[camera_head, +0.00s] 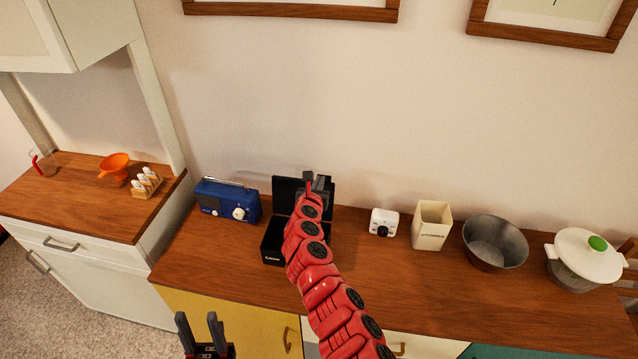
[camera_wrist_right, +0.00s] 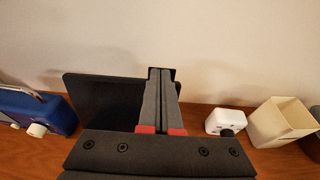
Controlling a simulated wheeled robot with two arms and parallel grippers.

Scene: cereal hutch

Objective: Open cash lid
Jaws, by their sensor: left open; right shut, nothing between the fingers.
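The black cash box (camera_head: 272,243) stands on the wooden counter, with a white label on its front. Its lid (camera_head: 288,189) is raised, standing up at the back of the box; the lid also shows in the right wrist view (camera_wrist_right: 105,100). My right gripper (camera_head: 318,180) is shut and empty in front of the upper part of the lid; its closed fingers also show in the right wrist view (camera_wrist_right: 160,85). My red right arm hides part of the box and lid. I cannot tell whether the fingers touch the lid. My left gripper (camera_head: 200,330) is open and empty, low in front of the yellow cabinet.
A blue radio (camera_head: 228,201) stands left of the box. A white timer (camera_head: 383,222), a cream canister (camera_head: 432,226), a metal bowl (camera_head: 495,243) and a lidded white pot (camera_head: 584,262) stand to the right. The wall is close behind.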

